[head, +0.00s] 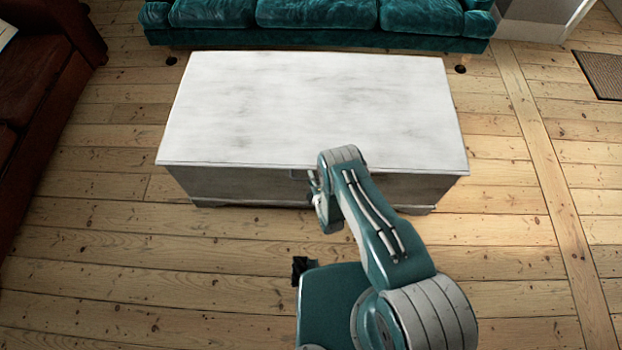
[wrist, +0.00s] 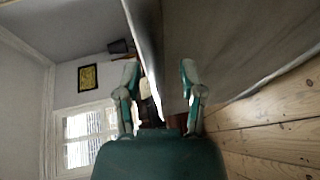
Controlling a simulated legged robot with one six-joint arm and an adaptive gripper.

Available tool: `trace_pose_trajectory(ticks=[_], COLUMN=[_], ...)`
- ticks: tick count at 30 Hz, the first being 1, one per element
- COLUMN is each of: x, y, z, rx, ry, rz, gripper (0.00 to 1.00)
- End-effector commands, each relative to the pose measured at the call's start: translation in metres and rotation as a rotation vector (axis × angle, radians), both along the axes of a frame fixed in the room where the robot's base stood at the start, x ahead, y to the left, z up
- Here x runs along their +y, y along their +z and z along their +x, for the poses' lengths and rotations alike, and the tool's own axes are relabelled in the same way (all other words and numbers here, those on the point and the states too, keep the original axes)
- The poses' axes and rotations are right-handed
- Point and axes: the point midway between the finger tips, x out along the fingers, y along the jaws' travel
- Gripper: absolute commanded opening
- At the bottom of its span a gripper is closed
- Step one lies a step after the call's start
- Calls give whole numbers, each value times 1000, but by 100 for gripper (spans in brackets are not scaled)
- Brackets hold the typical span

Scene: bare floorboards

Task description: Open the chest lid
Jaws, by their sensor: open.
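The chest (head: 240,183) stands on the floor ahead of me with its pale, streaked lid (head: 310,105) lying flat and closed. My gripper (head: 314,183) is at the middle of the chest's front, by the lid's front edge, partly hidden by my own wrist. In the wrist view my gripper (wrist: 159,68) has its two fingers spread apart with nothing held. The lid's edge (wrist: 152,50) runs between the fingers in that picture, and the chest's front face (wrist: 230,45) fills the right. I cannot tell whether a finger touches the lid.
A teal sofa (head: 315,15) stands close behind the chest. A dark brown sofa (head: 35,75) is at the left. A mat (head: 604,72) lies at the far right. The floorboards (head: 510,220) right of the chest are clear.

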Motion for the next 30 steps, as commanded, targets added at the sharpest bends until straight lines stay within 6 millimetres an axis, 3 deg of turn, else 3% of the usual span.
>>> trace_pose_trajectory(ticks=[3, 4, 6, 7, 20, 26, 30], x=[0, 0, 0, 0, 0, 2, 3], y=[0, 0, 0, 0, 5, 27, 54], z=[0, 0, 0, 0, 1, 7, 13], rx=[0, 0, 0, 0, 9, 35, 63], ry=[0, 0, 0, 0, 0, 1, 0], rz=[0, 0, 0, 0, -1, 0, 3], gripper=[51, 42, 11, 0, 0, 0, 0])
